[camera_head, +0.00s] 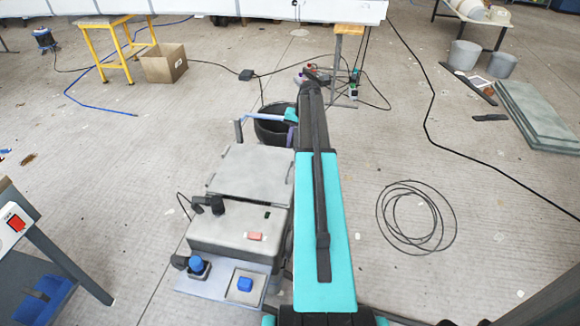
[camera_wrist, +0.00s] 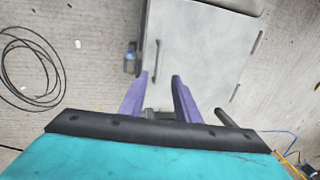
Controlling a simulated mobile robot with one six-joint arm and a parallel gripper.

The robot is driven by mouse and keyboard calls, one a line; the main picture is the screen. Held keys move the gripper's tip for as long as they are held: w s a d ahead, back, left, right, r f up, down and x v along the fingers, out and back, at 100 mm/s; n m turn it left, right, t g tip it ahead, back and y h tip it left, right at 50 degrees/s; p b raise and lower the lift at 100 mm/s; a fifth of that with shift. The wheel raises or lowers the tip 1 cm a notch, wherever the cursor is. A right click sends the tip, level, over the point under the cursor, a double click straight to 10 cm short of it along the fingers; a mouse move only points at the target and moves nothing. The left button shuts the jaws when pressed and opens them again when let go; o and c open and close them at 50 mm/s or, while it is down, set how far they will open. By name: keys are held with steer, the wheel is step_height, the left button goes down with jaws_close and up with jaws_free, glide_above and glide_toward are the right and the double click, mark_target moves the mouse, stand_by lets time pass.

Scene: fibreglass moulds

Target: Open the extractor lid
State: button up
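The extractor (camera_head: 237,229) is a grey box on the floor, left of my arm. Its flat light-grey lid (camera_head: 252,172) lies level at the far end and looks closed. In the wrist view the lid (camera_wrist: 200,50) fills the upper middle, with a thin dark handle (camera_wrist: 156,62) near its left edge. My gripper (camera_wrist: 160,76) has two purple fingers, apart and with nothing between them. The fingertips overlap the lid's near edge in the picture, just below the handle; contact cannot be told. In the head view my gripper (camera_head: 291,134) is mostly hidden by my arm.
A black bucket (camera_head: 270,128) stands beyond the lid, beside my gripper. A blue-topped knob (camera_head: 197,264) and blue block (camera_head: 245,284) sit at the extractor's near end. A coiled black cable (camera_head: 416,217) lies right, on otherwise open floor. A cardboard box (camera_head: 164,63) stands far left.

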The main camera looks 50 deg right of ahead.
mark_target(288, 170)
steer(key=shift+d+f, duration=0.1)
steer(key=shift+f, duration=0.05)
steer(key=f, duration=0.4)
steer(key=w+a+f, duration=0.1)
steer(key=f, duration=0.4)
steer(key=w+f+p, duration=0.1)
steer(key=f, duration=0.3)
steer(key=shift+a+f, duration=0.2)
jaws_close()
